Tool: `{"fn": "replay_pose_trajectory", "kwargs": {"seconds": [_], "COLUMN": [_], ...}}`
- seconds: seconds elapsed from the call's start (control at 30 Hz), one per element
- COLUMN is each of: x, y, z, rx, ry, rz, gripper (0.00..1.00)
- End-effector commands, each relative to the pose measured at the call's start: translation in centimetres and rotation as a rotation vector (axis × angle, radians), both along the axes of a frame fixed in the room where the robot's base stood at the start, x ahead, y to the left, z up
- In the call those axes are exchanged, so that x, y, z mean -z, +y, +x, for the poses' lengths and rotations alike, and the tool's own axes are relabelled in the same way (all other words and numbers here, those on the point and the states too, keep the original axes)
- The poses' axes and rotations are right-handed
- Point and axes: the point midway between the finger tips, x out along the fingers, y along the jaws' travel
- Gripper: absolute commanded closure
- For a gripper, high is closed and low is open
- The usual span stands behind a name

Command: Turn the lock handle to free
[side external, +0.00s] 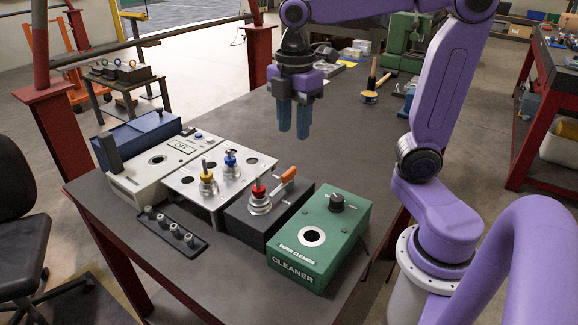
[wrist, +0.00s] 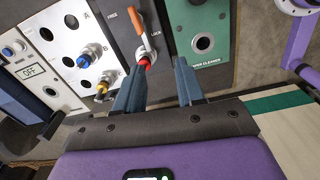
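The lock handle (side external: 287,177) has an orange grip and stands out from the dark grey box (side external: 243,224), beside a holder with a red collar (side external: 258,190). In the wrist view the orange handle (wrist: 144,30) lies by the lettering LOCK, with the word FREE to its left. The red collar (wrist: 145,62) shows just beyond my fingertips, partly covered by a finger. My gripper (side external: 294,132) points down with blue fingers, above and behind the box, apart from the handle. In the wrist view its fingers (wrist: 160,80) are spread with nothing between them.
A green taper cleaner box (side external: 320,240) stands right of the lock box. To its left are a pale plate with yellow (side external: 208,186) and blue (side external: 230,160) holders and a grey-blue machine (side external: 140,137). A tray (side external: 172,232) of small parts lies in front. The table behind is mostly clear.

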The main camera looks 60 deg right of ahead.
Motion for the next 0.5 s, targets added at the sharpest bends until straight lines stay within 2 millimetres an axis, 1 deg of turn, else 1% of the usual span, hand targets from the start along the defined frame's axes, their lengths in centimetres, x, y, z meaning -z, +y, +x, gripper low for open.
{"fn": "replay_pose_trajectory", "kwargs": {"seconds": [0.03,0.1,0.27,0.37,0.5], "x": [-0.8,-1.7,-3.1,-3.3,-2.5], "y": [-0.7,-1.7,-3.2,-3.6,-3.7], "z": [1.1,2.1,3.4,3.6,3.7], "rx": [-0.015,-0.048,-0.099,-0.114,-0.119], "ry": [-0.001,0.001,0.004,0.007,0.009], "rz": [0.0,-0.001,-0.003,-0.004,-0.005], "gripper": [0.62,0.62,0.62,0.62,0.62]}}
